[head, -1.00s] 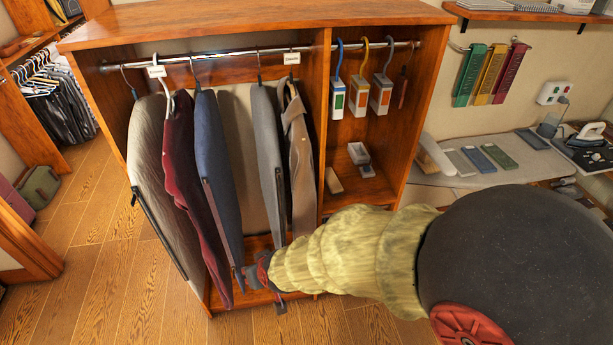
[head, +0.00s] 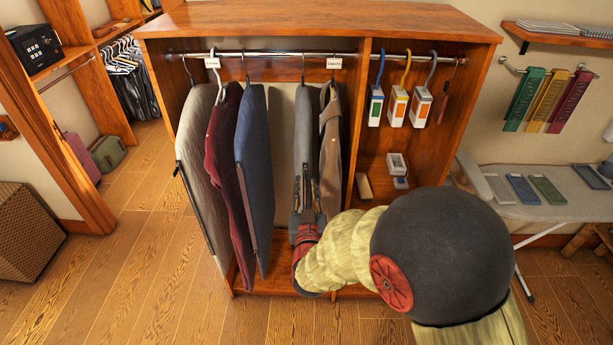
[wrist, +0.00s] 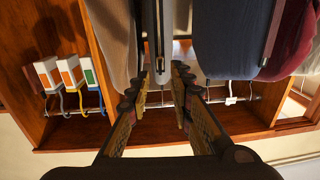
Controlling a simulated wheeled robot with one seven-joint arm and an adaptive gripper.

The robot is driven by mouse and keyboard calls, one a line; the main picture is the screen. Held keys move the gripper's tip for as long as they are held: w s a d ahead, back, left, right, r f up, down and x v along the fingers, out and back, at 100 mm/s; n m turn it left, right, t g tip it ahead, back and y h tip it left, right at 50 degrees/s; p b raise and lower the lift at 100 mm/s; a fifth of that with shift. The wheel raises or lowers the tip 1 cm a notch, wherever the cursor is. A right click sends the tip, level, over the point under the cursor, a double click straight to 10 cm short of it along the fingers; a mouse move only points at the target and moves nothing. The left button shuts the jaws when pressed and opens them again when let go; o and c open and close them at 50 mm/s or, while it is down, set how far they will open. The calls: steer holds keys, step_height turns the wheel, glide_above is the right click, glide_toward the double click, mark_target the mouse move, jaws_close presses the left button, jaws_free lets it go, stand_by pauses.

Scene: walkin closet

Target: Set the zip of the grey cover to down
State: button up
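The grey cover (head: 306,120) hangs from the rail between the blue cover (head: 254,150) and a brown coat (head: 330,140). My gripper (head: 305,182) is in front of its lower half and hides part of its front. In the wrist view, which looks upside down, the grey cover (wrist: 178,50) hangs beyond my gripper (wrist: 159,80). A dark zip strip (wrist: 153,25) runs along it, and its end lies near the gap between my fingers. The fingers are apart, with no visible grip on anything. I cannot tell the zip pull clearly from the strip.
A red garment (head: 222,140) and a paler cover (head: 196,150) hang further left. Boxes (head: 397,108) hang in the right compartment, above small blocks (head: 363,186). The wardrobe's middle divider (head: 355,130) stands just right of the coat. The floor in front is open.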

mark_target(306, 174)
steer(key=w, duration=0.5)
steer(key=shift+w+a, duration=0.1)
steer(key=shift+w, duration=0.05)
steer(key=c, duration=0.3)
jaws_close()
stand_by(0.4)
